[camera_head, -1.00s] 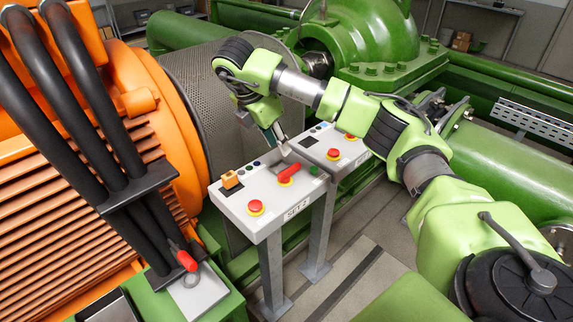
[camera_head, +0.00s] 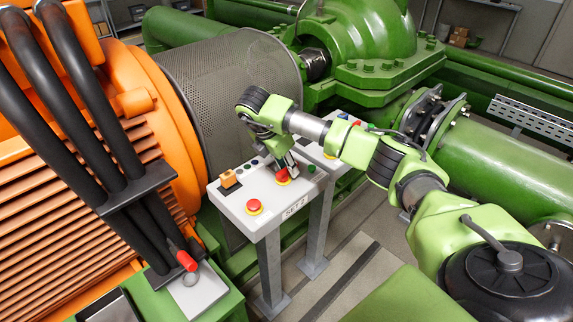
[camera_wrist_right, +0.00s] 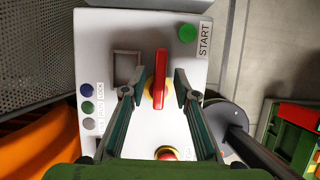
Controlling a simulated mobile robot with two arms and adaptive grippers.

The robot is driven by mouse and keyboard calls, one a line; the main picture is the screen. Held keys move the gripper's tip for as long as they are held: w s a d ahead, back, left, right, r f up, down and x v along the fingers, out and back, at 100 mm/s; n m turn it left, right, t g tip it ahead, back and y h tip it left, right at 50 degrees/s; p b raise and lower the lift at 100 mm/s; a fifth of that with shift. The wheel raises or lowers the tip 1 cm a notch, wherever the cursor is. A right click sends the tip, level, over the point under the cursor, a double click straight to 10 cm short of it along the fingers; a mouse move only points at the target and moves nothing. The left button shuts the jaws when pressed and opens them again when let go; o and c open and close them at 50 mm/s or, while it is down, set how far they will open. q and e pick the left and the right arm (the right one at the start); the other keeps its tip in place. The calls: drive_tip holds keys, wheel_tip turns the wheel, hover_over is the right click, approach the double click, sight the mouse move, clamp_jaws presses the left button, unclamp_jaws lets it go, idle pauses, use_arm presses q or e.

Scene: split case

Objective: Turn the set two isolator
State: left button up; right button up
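The set two panel (camera_head: 273,207) is a pale box on a grey post, labelled SET 2, in the middle of the head view. Its isolator is a red handle on a yellow base, seen upright in the right wrist view (camera_wrist_right: 160,72) and partly covered by my gripper in the head view (camera_head: 281,178). My right gripper (camera_head: 290,166) is over the panel. In the right wrist view it is open (camera_wrist_right: 160,88), one finger on each side of the handle, with gaps showing. Handle contact is not visible. My left gripper is not in view.
A second panel (camera_head: 316,156) stands close behind. The orange machine (camera_head: 95,185) is at the left; a red-handled item (camera_head: 185,260) lies below.

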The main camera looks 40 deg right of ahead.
clamp_jaws()
